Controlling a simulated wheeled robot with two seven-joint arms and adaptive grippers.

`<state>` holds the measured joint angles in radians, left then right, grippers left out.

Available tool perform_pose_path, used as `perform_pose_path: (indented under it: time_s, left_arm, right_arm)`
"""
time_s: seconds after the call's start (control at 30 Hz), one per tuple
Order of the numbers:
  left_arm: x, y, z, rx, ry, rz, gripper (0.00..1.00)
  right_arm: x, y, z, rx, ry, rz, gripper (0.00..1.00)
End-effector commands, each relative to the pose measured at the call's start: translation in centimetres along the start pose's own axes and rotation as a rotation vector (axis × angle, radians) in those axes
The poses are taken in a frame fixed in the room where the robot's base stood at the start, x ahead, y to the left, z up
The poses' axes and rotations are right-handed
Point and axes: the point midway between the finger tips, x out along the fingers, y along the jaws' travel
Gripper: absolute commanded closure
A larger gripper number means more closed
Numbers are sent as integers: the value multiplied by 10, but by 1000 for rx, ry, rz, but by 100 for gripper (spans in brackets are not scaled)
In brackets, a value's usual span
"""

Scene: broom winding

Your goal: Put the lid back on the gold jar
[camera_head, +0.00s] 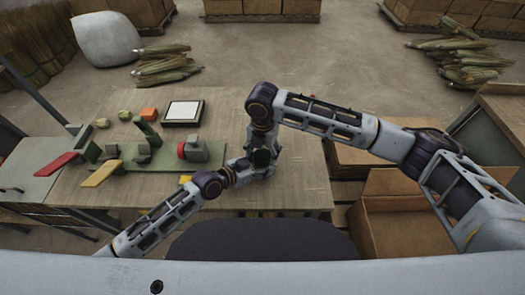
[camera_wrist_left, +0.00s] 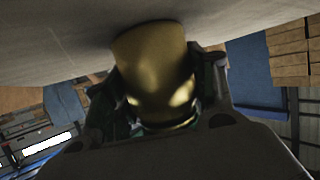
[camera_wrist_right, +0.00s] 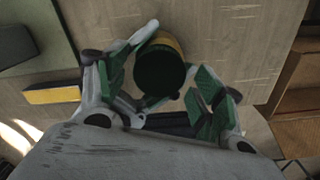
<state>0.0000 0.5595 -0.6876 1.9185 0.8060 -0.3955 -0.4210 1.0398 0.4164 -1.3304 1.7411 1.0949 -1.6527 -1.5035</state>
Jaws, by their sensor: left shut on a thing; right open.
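The gold jar (camera_wrist_left: 152,65) fills the middle of the left wrist view. My left gripper (camera_wrist_left: 158,90) is shut around it, with dark green finger pads at its sides. In the right wrist view the jar shows from above as a round dark top with a gold edge (camera_wrist_right: 172,42). I cannot tell whether that dark top is the lid or the open mouth. My right gripper (camera_wrist_right: 162,85) is open, its green-padded fingers on either side of the jar's top. In the head view both grippers meet near the table's right part, and the arms hide the jar.
The wooden table (camera_head: 225,120) holds a green board (camera_head: 125,162) with a red-ended grey clamp (camera_head: 193,150), a black-framed white pad (camera_head: 183,112) and an orange block (camera_head: 149,113) on the left. An open cardboard box (camera_head: 395,225) stands right of the table.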

Motion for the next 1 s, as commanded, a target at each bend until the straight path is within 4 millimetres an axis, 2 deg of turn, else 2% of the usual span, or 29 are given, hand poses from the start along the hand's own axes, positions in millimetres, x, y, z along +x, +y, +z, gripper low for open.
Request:
perform_pose_path:
  time_s: [0.03, 0.3, 0.4, 0.67, 1.0]
  left_arm:
    - [0, 0, 1, 0, -1, 0, 100]
    - [0, 0, 1, 0, -1, 0, 100]
    - [0, 0, 1, 0, -1, 0, 100]
    - [0, 0, 1, 0, -1, -1, 100]
    - [0, -1, 1, 0, -1, -1, 100]
  right_arm:
    - [0, 0, 0, 0, 0, 0, 35]
    - [0, 0, 0, 0, 0, 0, 69]
    - [0, 0, 0, 0, 0, -1, 79]
    - [0, 0, -1, 70, 2, -2, 80]
    - [1, 0, -1, 356, 3, -2, 80]
